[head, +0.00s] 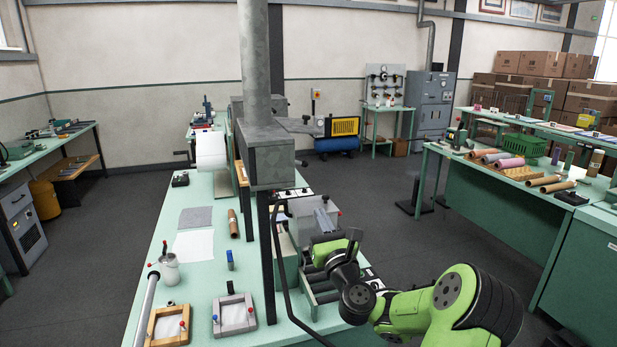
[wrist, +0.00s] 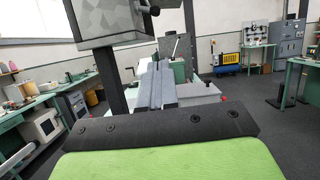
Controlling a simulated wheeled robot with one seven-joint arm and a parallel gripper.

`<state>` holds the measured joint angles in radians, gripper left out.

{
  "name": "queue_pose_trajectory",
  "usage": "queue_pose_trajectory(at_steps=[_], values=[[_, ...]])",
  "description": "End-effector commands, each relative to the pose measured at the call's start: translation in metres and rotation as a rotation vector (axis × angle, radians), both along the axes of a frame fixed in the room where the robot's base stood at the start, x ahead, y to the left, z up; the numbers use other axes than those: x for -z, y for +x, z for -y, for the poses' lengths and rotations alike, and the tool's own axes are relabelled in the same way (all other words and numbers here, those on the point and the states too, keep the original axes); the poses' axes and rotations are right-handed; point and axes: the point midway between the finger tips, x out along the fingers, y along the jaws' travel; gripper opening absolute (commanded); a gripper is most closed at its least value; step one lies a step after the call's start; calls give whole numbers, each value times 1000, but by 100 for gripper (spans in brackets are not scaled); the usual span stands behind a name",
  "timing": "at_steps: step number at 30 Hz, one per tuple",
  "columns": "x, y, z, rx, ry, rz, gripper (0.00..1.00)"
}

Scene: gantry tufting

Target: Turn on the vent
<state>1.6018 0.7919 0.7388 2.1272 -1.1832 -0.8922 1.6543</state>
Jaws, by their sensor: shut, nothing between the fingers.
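The vent looks to be the grey metal hood (head: 268,155) under a tall duct (head: 254,60), left of my gripper. In the wrist view the hood (wrist: 105,22) fills the upper left, and a small black knob (wrist: 152,10) sticks out of its right side. Whether the knob is on or off, I cannot tell. My gripper (head: 323,214) is shut and empty, to the right of the hood and lower than it, over a grey machine on the bench. In the wrist view the two grey fingers (wrist: 160,70) lie together, apart from the hood and knob.
A dark post and a bent black rod (head: 277,240) stand left of my arm. The green bench (head: 205,275) holds frames, a white roll (head: 211,150) and a bottle. A second bench (head: 500,190) stands at the right, with open floor (head: 385,185) between.

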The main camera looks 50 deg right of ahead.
Motion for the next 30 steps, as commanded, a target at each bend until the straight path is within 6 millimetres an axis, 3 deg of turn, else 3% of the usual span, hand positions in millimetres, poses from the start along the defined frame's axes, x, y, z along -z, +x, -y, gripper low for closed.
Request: queue_pose_trajectory(at_steps=[1,12,19,30], values=[[-11,9,3,-2,-2,2,0],[-42,75,39,0,-3,2,0],[-67,85,44,-1,-3,-2,0],[-67,86,45,0,-3,-2,0]])
